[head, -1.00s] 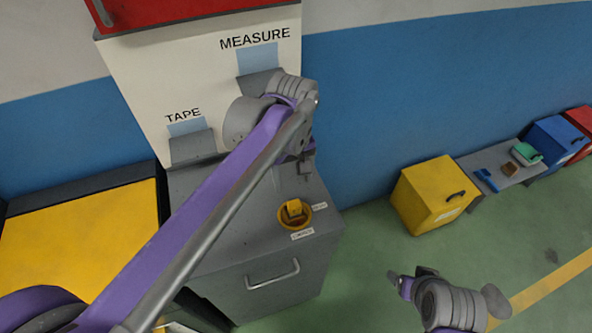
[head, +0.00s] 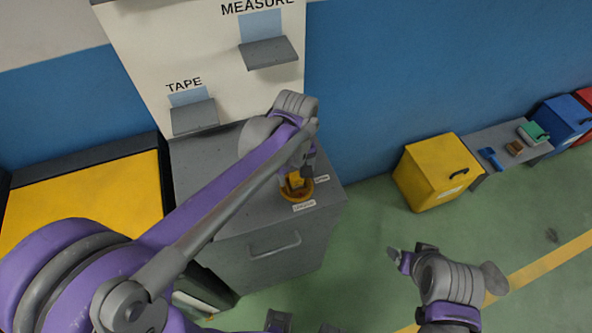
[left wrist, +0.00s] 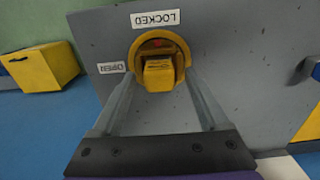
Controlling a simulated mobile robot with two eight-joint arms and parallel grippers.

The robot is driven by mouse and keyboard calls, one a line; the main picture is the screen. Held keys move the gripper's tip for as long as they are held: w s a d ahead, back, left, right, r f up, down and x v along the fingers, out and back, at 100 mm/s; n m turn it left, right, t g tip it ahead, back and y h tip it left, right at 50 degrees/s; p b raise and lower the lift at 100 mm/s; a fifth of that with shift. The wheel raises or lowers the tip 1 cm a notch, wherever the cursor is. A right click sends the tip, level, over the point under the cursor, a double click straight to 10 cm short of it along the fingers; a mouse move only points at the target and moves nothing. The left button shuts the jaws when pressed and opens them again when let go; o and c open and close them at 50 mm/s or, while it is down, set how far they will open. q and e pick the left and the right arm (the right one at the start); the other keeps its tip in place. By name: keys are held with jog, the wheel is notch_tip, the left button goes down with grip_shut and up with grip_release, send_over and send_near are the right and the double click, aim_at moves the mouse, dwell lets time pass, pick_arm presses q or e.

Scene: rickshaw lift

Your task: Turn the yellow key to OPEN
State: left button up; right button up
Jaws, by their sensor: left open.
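The yellow key (head: 295,181) stands in a round yellow collar (head: 297,194) on top of the grey cabinet. In the left wrist view the key (left wrist: 159,73) is a blocky handle, and a red mark (left wrist: 158,43) on it faces the LOCKED label (left wrist: 155,19). The OPEN label (left wrist: 111,67) is at the collar's left there. My left gripper (left wrist: 158,86) is open, its fingers on either side of the key's near end; contact cannot be told. In the head view my left wrist partly covers the key. My right gripper (head: 408,254) hangs over the floor, its jaws unclear.
The grey cabinet (head: 270,255) has a front drawer handle. Behind it a white board carries the TAPE shelf (head: 194,117) and MEASURE shelf (head: 269,52). A yellow-topped unit (head: 85,200) stands left. A yellow box (head: 437,175) stands right along the wall.

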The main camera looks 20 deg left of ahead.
pick_arm(q)
jog(key=shift+c, duration=0.3)
grip_shut()
jog(key=shift+r+n, duration=0.1)
jog(key=shift+n, duration=1.7)
jog(key=n, duration=0.2)
jog(key=shift+s+n, duration=0.1)
jog(key=shift+n, duration=0.2)
jog(key=shift+a+n, duration=0.1)
jog(key=shift+n, duration=0.4)
jog(key=n, duration=0.3)
jog(key=shift+s+n, duration=0.1)
jog(key=shift+n, duration=0.2)
